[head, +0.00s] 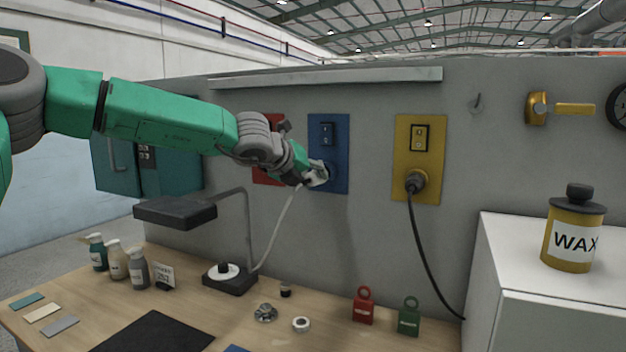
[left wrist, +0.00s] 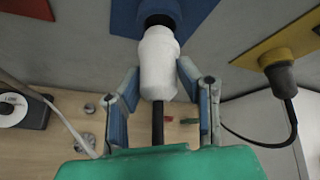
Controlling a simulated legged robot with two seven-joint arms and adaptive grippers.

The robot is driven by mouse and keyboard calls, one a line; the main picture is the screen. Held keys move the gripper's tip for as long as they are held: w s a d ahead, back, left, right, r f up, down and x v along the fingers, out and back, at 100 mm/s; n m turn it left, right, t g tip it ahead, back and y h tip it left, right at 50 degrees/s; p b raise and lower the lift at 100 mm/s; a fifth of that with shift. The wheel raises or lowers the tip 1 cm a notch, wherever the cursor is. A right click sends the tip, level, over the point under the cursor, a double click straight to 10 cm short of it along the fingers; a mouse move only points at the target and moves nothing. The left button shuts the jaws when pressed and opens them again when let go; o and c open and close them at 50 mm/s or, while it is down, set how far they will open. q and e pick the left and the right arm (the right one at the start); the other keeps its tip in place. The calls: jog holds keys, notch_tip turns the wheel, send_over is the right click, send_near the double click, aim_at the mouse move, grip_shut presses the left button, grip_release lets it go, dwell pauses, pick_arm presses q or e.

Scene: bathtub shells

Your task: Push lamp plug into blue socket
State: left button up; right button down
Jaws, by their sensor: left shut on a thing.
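My left gripper (head: 312,178) is shut on the white lamp plug (left wrist: 159,62), in front of the blue socket plate (head: 328,140). In the left wrist view the plug lies between the two fingers (left wrist: 158,88), its front end against the dark round socket (left wrist: 158,12) on the blue plate. How deep it sits cannot be told. In the head view the gripper partly hides the plug and socket. A white cord (head: 282,226) runs from the plug down to the black desk lamp (head: 175,212). My right gripper is not in view.
A red plate (head: 265,178) is left of the blue one, partly behind my arm. A yellow plate (head: 420,150) at right holds a black plug (head: 416,182) with a hanging cord. Bottles (head: 115,260), small parts and red and green tags (head: 409,318) stand on the bench below.

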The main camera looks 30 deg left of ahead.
pick_arm(q)
jog(key=shift+w+a+r+p, duration=0.1)
jog(key=shift+w+a+p, duration=0.05)
jog(key=shift+w+p, duration=0.95)
jog(key=o, duration=1.2)
jog(key=shift+w, duration=0.25)
jog(key=shift+o, duration=0.2)
jog(key=shift+s, duration=0.15)
jog(key=v, duration=1.1)
jog(key=shift+s, duration=0.25)
jog(key=shift+a, duration=0.1)
